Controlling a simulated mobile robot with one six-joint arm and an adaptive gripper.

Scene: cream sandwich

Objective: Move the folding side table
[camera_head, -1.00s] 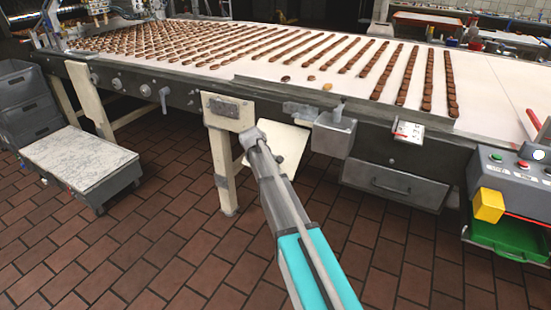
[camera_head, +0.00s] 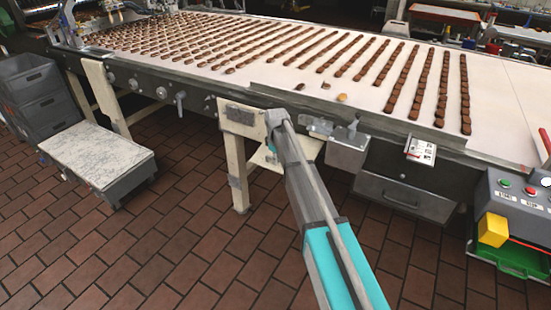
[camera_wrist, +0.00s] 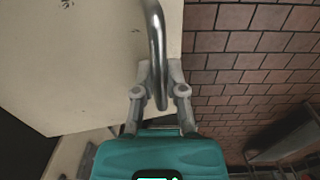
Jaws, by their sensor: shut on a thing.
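The folding side table is a cream panel (camera_head: 310,148) at the near side of the conveyor, partly hidden behind my arm in the head view. In the wrist view its pale, flat panel (camera_wrist: 75,65) fills the upper left, with a bent grey metal bar (camera_wrist: 156,35) along its right edge. My gripper (camera_wrist: 160,72) is shut on this bar, with its fingers on either side of it. In the head view my arm reaches forward to the panel and hides most of the grip.
The conveyor (camera_head: 480,105) carries rows of chocolates. A metal drawer (camera_head: 405,195) and a control box (camera_head: 515,200) with a yellow part stand right of my arm. Grey crates (camera_head: 38,95) and a low white-topped cart (camera_head: 100,150) stand at left. Tiled floor (camera_head: 170,240) lies open in front.

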